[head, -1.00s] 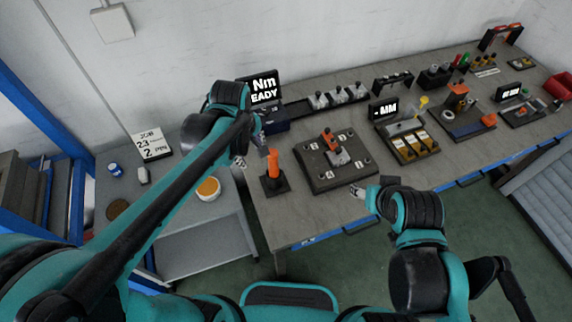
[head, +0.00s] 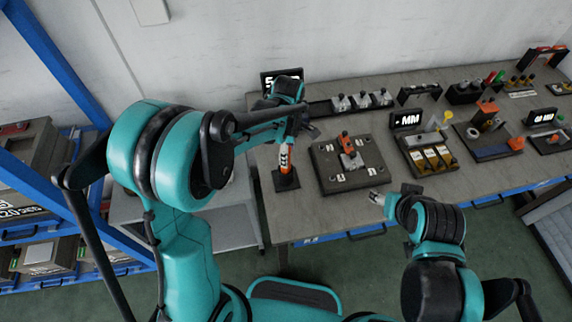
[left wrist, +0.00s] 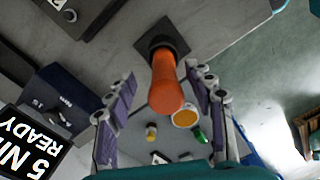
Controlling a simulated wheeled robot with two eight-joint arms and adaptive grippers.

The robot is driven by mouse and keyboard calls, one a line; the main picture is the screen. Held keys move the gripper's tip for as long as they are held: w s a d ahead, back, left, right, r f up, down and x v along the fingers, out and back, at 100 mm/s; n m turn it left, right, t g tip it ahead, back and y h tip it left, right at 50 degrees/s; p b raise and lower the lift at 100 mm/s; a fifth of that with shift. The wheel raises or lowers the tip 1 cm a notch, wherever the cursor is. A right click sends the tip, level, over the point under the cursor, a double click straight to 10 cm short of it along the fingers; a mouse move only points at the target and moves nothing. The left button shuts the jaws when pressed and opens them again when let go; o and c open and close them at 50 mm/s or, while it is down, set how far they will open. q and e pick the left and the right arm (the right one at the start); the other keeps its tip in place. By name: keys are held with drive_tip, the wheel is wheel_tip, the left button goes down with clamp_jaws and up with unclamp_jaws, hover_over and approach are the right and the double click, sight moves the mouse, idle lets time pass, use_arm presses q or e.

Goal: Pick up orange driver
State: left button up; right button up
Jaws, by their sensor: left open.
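The orange driver (head: 284,160) stands upright in a dark square base (head: 286,181) near the left end of the workbench. My left gripper (head: 287,146) is at the driver's upper part in the head view. In the left wrist view the driver (left wrist: 165,85) lies between the two spread fingers of my left gripper (left wrist: 165,112), with a visible gap on both sides. The gripper is open and the driver still sits in its base. My right gripper (head: 378,198) hangs at the bench's front edge; its fingers are too small to tell open or shut.
A dark plate fixture (head: 327,182) with an orange-topped part stands right of the driver. A display reading 5 N and READY (left wrist: 35,145) is beside my left gripper. A grey side table (head: 228,222) is at the left. Bare bench (head: 310,218) lies in front.

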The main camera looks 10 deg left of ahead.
use_arm(q)
drive_tip(key=f, duration=0.1)
drive_tip(key=f+b, duration=0.1)
drive_tip(key=f, duration=0.2)
drive_tip(key=shift+s+a+f, duration=0.2)
drive_tip(key=shift+a+f, duration=0.05)
drive_tip(key=shift+f, duration=0.1)
drive_tip(key=shift+c, duration=0.2)
clamp_jaws()
drive_tip(key=shift+r, duration=0.15)
